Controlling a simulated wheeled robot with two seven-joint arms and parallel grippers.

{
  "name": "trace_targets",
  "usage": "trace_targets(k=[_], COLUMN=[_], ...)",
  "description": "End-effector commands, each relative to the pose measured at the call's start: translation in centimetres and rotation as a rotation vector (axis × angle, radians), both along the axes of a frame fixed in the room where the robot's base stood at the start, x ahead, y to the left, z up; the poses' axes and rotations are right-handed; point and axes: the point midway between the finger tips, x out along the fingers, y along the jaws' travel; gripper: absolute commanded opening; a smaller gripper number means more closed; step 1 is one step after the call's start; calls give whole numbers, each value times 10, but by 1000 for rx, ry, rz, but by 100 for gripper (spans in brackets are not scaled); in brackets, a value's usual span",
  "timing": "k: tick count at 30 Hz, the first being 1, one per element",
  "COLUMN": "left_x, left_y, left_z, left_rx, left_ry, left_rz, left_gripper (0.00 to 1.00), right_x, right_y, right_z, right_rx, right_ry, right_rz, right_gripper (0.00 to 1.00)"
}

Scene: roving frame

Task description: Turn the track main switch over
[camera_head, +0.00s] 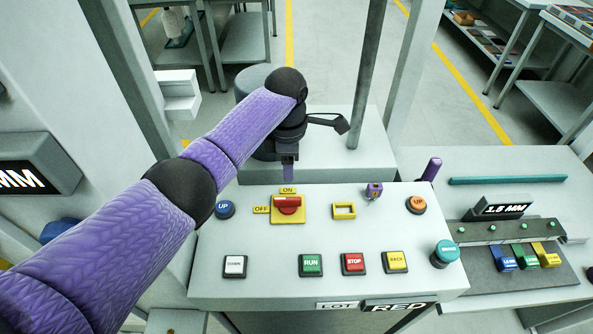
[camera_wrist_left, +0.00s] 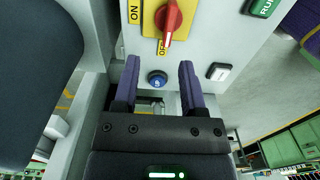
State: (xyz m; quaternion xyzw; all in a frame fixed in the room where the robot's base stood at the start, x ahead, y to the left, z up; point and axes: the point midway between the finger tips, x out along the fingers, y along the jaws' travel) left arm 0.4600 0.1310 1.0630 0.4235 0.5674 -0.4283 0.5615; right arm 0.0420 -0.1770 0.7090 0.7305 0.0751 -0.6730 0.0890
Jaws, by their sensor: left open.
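The main switch is a red rotary handle (camera_head: 289,204) on a yellow plate (camera_head: 288,217) at the left of the sloping panel, with an ON label above and an OFF label at its left. In the left wrist view the red handle (camera_wrist_left: 171,20) points at the OFF label. My left gripper (camera_head: 288,176) is just behind the switch, above the panel's far edge, apart from the handle. In the left wrist view my left gripper (camera_wrist_left: 158,72) has its two purple fingers spread, with nothing between them. My right gripper is out of view.
Green RUN (camera_head: 311,265), red STOP (camera_head: 353,263) and yellow BACK (camera_head: 396,262) buttons line the front. A grey post (camera_head: 367,80) rises behind the panel.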

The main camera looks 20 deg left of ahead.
Motion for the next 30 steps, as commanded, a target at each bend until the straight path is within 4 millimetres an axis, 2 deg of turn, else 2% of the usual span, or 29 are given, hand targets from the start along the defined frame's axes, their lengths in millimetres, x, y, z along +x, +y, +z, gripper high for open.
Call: trace_targets(k=[3, 8, 12, 16, 23, 26, 30], left_x=[-1, -1, -1, -1, 0, 0, -1], left_y=[1, 1, 0, 0, 0, 0, 0], left_z=[-21, -64, -89, -99, -98, -98, -98], left_rx=[2, 2, 1, 1, 0, 0, 0], left_ry=[4, 5, 3, 1, 0, 0, 0], left_rz=[8, 5, 3, 3, 2, 2, 2], left_gripper=[54, 54, 54, 54, 54, 37, 7], right_x=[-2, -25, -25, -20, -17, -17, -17], right_y=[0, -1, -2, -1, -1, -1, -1], right_z=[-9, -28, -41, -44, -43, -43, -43], right_rx=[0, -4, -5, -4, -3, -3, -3], right_ry=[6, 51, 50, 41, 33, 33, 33], right_rz=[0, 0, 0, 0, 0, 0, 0], right_gripper=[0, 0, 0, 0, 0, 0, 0])
